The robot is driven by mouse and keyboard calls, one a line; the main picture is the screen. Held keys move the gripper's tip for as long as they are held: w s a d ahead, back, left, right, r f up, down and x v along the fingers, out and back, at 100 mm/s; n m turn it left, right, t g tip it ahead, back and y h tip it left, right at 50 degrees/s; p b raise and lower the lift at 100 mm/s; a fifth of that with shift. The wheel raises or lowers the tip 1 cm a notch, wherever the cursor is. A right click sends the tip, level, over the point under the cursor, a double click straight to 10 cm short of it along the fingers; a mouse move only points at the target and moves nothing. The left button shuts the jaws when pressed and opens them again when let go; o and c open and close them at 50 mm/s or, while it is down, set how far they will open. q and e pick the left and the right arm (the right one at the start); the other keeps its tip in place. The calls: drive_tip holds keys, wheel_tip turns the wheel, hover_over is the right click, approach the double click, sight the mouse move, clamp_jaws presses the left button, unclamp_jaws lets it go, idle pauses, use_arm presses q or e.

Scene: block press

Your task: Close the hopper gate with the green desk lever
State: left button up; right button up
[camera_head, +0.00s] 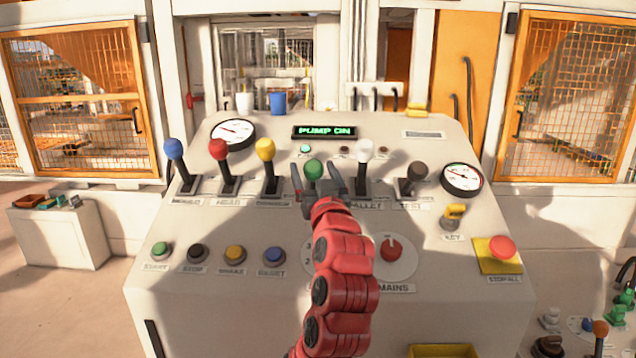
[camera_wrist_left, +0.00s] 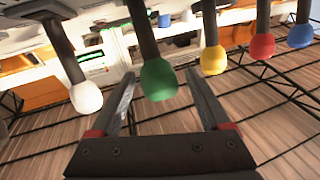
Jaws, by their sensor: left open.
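The green desk lever (camera_head: 314,169) stands in the row of levers on the desk, between the yellow and the white lever. Its green knob (camera_wrist_left: 159,80) shows in the left wrist view, between the two fingers. My left gripper (camera_head: 318,180) is open around the green knob, one finger on each side. I see a gap beside the knob, so the fingers do not look closed on it. The lever's base and label are hidden behind my gripper. The hopper gate cannot be made out with certainty. My right gripper is not in view.
The yellow lever (camera_head: 266,150) and white lever (camera_head: 365,151) stand close on either side of my gripper. Blue (camera_head: 174,150), red (camera_head: 219,150) and black (camera_head: 417,171) levers stand farther out. A display (camera_head: 324,132) reads PUMP ON. Buttons and a red dial (camera_head: 391,248) lie below.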

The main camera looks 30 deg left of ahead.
use_arm(q)
drive_tip(key=b+v, duration=1)
drive_tip(key=v, duration=0.7)
drive_tip(key=shift+d+r, duration=0.1)
idle(0.4)
